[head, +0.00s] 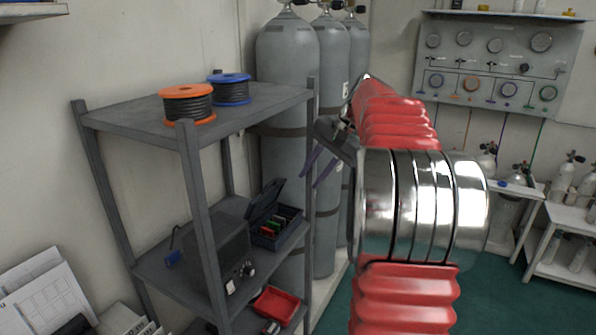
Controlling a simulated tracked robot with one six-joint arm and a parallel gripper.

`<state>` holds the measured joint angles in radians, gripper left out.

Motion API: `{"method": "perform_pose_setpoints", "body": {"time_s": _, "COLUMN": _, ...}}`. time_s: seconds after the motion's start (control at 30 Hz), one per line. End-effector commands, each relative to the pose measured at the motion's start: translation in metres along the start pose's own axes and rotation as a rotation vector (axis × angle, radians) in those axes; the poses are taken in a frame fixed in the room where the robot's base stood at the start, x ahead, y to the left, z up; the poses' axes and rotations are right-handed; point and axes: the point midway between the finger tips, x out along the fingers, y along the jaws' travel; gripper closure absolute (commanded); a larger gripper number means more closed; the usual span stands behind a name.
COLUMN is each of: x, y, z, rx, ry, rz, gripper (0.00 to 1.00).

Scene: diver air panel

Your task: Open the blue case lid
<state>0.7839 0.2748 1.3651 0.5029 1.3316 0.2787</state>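A dark blue case (277,240) stands on the middle shelf of the grey rack. Its lid (264,199) is raised and leans up at the case's left side. Red and green items show inside the open case. My gripper (314,172) is above and to the right of the case, apart from it, by the rack's right post. Its two purple fingers point down and left with a gap between them, and nothing shows in the gap. My red and silver arm hides part of the gripper's far side.
The grey rack (140,118) holds an orange cable reel (187,104) and a blue cable reel (231,89) on top. A dark box (217,245) stands left of the case. A red tray (276,306) sits below. Tall grey cylinders (287,60) stand behind the rack.

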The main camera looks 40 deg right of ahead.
Motion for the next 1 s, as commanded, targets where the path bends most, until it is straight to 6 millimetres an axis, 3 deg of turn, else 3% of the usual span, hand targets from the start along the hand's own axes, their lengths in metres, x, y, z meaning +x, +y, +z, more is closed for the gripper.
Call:
{"method": "perform_pose_setpoints", "body": {"time_s": 0.2, "x": -0.011, "y": 0.018, "z": 0.000, "rx": 0.000, "ry": 0.001, "rz": -0.001, "gripper": 0.75}}
{"method": "perform_pose_setpoints", "body": {"time_s": 0.5, "x": -0.011, "y": 0.020, "z": 0.000, "rx": 0.000, "ry": 0.000, "rz": -0.001, "gripper": 0.75}}
{"method": "perform_pose_setpoints", "body": {"time_s": 0.67, "x": -0.013, "y": 0.024, "z": -0.003, "rx": 0.007, "ry": 0.004, "rz": 0.000, "gripper": 0.85}}
{"method": "perform_pose_setpoints", "body": {"time_s": 0.87, "x": -0.015, "y": 0.054, "z": -0.015, "rx": 0.073, "ry": 0.004, "rz": -0.002, "gripper": 0.99}}
{"method": "perform_pose_setpoints", "body": {"time_s": 1.0, "x": -0.003, "y": 0.076, "z": -0.013, "rx": 0.164, "ry": -0.053, "rz": -0.084, "gripper": 1.00}}
